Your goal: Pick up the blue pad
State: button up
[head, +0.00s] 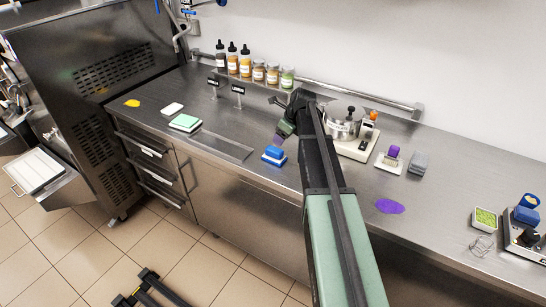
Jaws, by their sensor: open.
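The blue pad (274,153) lies on the steel counter, with a white edge showing under it. My gripper (281,141) is just above the pad and slightly to its right in the head view, pointing down at it. The gripper is open and looks empty. Its fingertips are small and dark here, and I cannot tell whether they touch the pad.
Left on the counter (232,127) are a green pad (186,121), a white pad (172,108) and a yellow spill (132,103). Bottles line the back shelf.

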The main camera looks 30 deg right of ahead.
aim_at(275, 149)
jog(key=b+x, duration=0.3)
jog(key=x, duration=0.1)
jog(key=shift+d+f, duration=0.1)
jog(key=shift+f, duration=0.25)
jog(key=shift+w+f, duration=0.1)
jog(key=b+x, duration=0.5)
jog(key=shift+a+f, duration=0.1)
jog(key=shift+a, duration=0.1)
jog(key=shift+r, duration=0.25)
jog(key=c, duration=0.7)
jog(key=shift+r+p, duration=0.15)
jog(key=shift+p, duration=0.2)
